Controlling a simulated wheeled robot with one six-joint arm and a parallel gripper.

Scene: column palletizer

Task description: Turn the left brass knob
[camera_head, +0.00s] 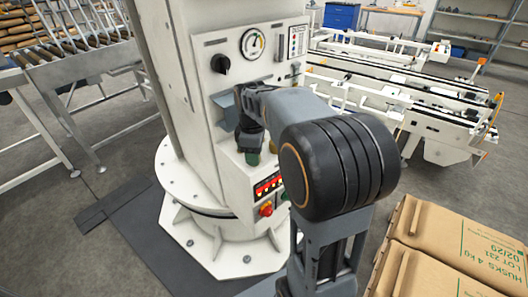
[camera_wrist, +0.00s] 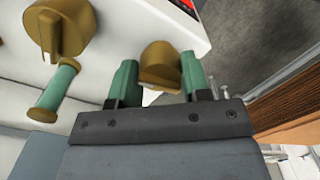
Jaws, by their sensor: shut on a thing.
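My gripper (camera_wrist: 160,78) is shut on a brass knob (camera_wrist: 158,62), with one green fingertip on each side of it. A second brass knob (camera_wrist: 62,28), with a raised grip bar, sits to the left in the wrist view. The red display there is at the top, though it is low on the panel in the head view, so the wrist picture looks turned over and the held knob is the left one. In the head view my gripper (camera_head: 252,157) is against the white control panel (camera_head: 225,135); my arm hides the knobs.
A green bar with brass ends (camera_wrist: 56,88) is close to the second knob. The panel has a black rotary switch (camera_head: 220,64), a gauge (camera_head: 252,42), a red display (camera_head: 268,185) and a red button (camera_head: 266,209). Cardboard packs (camera_head: 450,250) lie at the right.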

